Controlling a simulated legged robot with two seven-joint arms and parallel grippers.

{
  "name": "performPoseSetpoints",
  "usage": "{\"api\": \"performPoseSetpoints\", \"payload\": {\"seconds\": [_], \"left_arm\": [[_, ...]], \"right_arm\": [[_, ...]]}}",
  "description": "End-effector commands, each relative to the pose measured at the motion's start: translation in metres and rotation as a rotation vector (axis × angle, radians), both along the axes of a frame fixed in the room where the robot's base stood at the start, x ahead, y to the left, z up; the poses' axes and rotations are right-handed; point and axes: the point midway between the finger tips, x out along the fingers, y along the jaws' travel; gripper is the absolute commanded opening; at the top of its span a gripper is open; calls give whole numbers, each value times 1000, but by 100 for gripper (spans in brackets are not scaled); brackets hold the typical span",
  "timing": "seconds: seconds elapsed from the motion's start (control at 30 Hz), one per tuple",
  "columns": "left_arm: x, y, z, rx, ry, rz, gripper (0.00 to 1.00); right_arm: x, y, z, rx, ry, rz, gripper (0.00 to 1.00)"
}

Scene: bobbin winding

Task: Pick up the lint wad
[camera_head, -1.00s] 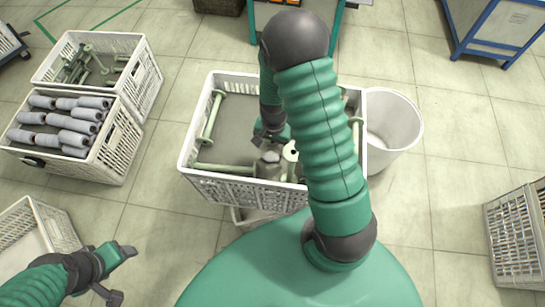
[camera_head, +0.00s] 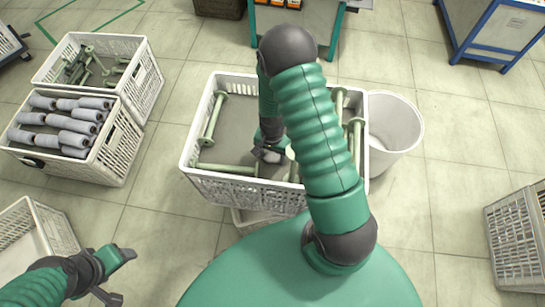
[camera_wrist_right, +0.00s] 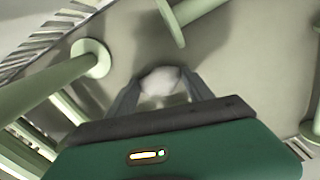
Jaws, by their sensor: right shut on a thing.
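The lint wad (camera_wrist_right: 162,82) is a pale, rounded lump in the right wrist view. It sits between the two fingers of my right gripper (camera_wrist_right: 163,92), which is shut on it. In the head view my right gripper (camera_head: 268,153) is inside the white crate (camera_head: 240,190), near its front wall. The wad is hard to tell apart from the gripper there. My left gripper (camera_head: 122,276) is open and empty at the lower left, over the floor and apart from the crate.
Several pale green bobbins (camera_head: 213,118) lie in the crate around my right gripper. A white bin (camera_head: 400,125) stands right of the crate. Crates of grey-wound bobbins (camera_head: 70,128) and of green bobbins (camera_head: 90,68) stand at the left. Clear floor lies between.

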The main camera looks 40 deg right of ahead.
Motion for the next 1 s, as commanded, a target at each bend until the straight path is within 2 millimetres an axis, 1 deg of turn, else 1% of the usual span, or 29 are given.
{"api": "performPoseSetpoints", "payload": {"seconds": [0.03,0.13,0.37,0.47,0.53,0.67,1.0], "left_arm": [[0,0,0,0,0,0,65],[0,0,0,0,0,0,65],[0,0,0,0,0,0,65],[0,0,2,0,0,0,65],[0,0,3,0,0,0,65],[0,0,8,0,0,0,65],[0,0,25,0,0,0,65]], "right_arm": [[0,0,0,0,0,0,35],[0,0,0,0,0,0,22],[0,0,1,0,0,0,22],[1,0,6,0,-1,0,22],[1,0,14,0,-1,0,22],[1,0,38,0,-4,0,22],[2,0,129,-2,-5,1,22]]}}
